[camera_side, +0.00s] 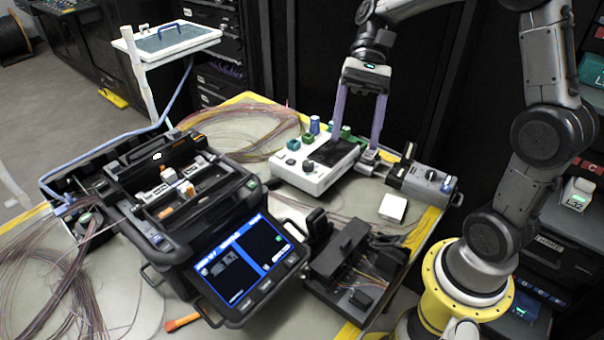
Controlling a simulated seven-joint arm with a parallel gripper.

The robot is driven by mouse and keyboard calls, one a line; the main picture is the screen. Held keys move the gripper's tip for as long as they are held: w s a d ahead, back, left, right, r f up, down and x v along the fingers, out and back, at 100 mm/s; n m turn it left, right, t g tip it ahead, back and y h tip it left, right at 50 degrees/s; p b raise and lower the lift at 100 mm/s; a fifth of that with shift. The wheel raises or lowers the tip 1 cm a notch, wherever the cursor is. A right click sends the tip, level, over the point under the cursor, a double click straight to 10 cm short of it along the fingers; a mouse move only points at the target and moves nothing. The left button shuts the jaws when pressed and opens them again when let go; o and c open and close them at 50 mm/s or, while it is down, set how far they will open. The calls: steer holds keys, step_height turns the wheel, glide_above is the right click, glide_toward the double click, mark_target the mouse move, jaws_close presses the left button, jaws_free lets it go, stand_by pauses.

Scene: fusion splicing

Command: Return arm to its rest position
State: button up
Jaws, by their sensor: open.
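My gripper (357,138) hangs fingers-down at the back right of the table (345,207). Its two long purple fingers are spread apart, with nothing seen held between them. The fingertips are in front of or over the white control box (318,165) and a small grey metal fixture (368,160); I cannot tell whether they touch anything. The fusion splicer (190,210), a black case with a lit blue screen (244,257), stands at the middle left, its top open.
A black cable holder (345,255) sits at the front right. A white square block (393,207) and a grey device (428,182) lie near the right edge. Loose fibre bundles (50,280) cover the left. A white tray (165,40) stands behind. Dark racks close off the back.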

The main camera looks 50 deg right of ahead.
steer(key=s+a+r+n+t+h, duration=0.25)
steer(key=s+n+t+h, duration=0.2)
steer(key=s, duration=0.45)
steer(key=s+d+f+n+t+h, duration=0.2)
steer(key=d+f+n+t+h, duration=0.1)
steer(key=d+n+t+h, duration=0.1)
steer(key=shift+d+f+n+t, duration=0.15)
steer(key=shift+d+n+t, duration=0.45)
steer(key=shift+n, duration=0.35)
steer(key=shift+a+h, duration=0.1)
steer(key=shift+h, duration=0.15)
